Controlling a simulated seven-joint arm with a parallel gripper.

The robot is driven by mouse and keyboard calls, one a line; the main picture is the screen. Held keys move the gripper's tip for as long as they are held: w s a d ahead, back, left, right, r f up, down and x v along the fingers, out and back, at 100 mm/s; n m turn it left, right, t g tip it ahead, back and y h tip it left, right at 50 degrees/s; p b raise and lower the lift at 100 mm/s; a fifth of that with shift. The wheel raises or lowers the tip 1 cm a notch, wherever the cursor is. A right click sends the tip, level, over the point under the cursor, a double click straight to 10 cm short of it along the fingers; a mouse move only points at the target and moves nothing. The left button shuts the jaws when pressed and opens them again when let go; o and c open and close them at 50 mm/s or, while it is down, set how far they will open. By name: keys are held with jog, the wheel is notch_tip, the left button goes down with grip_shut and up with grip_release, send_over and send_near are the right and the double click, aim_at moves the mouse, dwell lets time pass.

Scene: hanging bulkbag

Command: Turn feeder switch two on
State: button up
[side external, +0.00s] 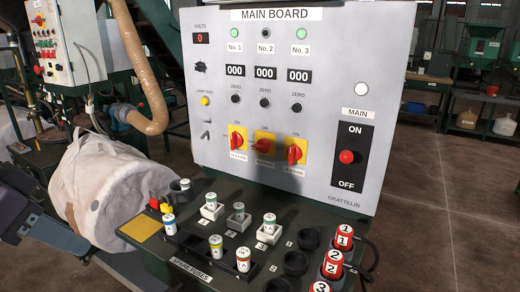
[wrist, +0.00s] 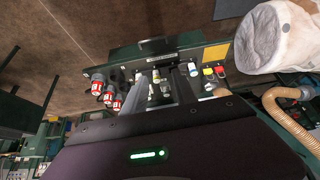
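Feeder switch two (side external: 264,146) is the middle red rotary knob on a yellow plate on the grey main board (side external: 230,100). Its knob lies turned sideways, while the knobs of switch one (side external: 237,140) and switch three (side external: 295,151) stand near upright at ON. Lamp No. 2 (side external: 265,33) is dark; lamps No. 1 (side external: 234,32) and No. 3 (side external: 302,34) glow green. In the wrist view my gripper (wrist: 164,74) shows two dark fingers apart, with nothing seen held between them. It faces the fuse shelf, and the switches are not visible there.
The shelf (side external: 150,262) below the board carries several fuses, with red numbered plugs (side external: 332,264) at right. The main switch (side external: 346,157) is on the board's right. A white bulk bag (side external: 95,185) and a ribbed hose (side external: 140,65) are at left.

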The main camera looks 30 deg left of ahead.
jog(key=w+d+n+t, duration=0.3)
jog(key=w+t, duration=0.1)
jog(key=w, duration=1.8)
jog(key=n+t, duration=0.8)
jog(key=n, duration=0.7)
send_near(259, 150)
jog(key=w, duration=0.8)
jog(key=shift+w+r, duration=0.1)
jog(key=shift+w, duration=0.2)
grip_shut()
